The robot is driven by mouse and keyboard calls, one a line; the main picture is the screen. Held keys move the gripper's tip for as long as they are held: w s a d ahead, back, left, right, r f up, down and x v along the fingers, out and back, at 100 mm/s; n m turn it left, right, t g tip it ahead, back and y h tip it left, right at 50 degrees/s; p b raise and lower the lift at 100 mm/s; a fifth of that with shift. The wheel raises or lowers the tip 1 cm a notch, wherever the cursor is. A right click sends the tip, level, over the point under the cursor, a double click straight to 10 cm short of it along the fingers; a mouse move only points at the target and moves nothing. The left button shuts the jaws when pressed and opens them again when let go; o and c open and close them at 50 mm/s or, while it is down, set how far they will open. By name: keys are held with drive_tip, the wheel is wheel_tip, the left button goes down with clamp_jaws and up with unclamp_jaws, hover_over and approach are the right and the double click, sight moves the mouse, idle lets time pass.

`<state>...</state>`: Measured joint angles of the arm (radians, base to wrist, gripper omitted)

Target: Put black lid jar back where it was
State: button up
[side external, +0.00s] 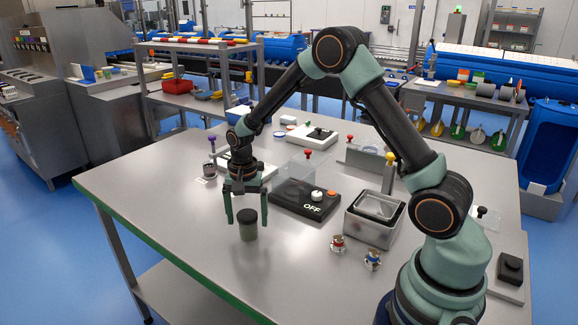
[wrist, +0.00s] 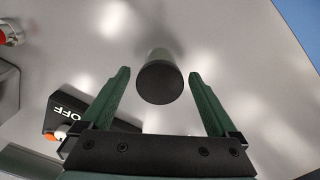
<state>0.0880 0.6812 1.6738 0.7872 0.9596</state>
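The black lid jar (side external: 248,230) stands upright on the grey metal table (side external: 170,225), near its front left part. It has a round black lid and a grey-green body. My gripper (side external: 247,221) points down over it, with its green fingers spread on either side. In the wrist view the jar's black lid (wrist: 160,83) lies between the two fingertips of my gripper (wrist: 159,74), with a visible gap on each side. The gripper is open and holds nothing. No marked place for the jar can be made out.
A black box marked OFF (side external: 309,203) stands right of the jar, behind it. Nested metal bins (side external: 371,229) and two small fittings, red (side external: 338,244) and blue (side external: 372,259), are further right. A purple-topped item (side external: 211,160) stands behind left. The table's front left is clear.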

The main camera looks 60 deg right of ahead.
sight(247, 215)
wheel_tip(247, 215, up, 12)
drive_tip(key=r, duration=0.1)
drive_tip(key=s+a+r+n+t, duration=0.2)
drive_tip(key=s+r+n, duration=0.2)
drive_tip(key=s+n, duration=0.2)
drive_tip(key=s+a+r+n+t, duration=0.2)
drive_tip(key=s+n, duration=0.4)
drive_tip(key=s, duration=0.4)
wheel_tip(247, 215, up, 2)
drive_tip(key=shift+s+r+t, duration=0.1)
drive_tip(key=shift+s+t, duration=0.15)
drive_tip(key=shift+t, duration=0.55)
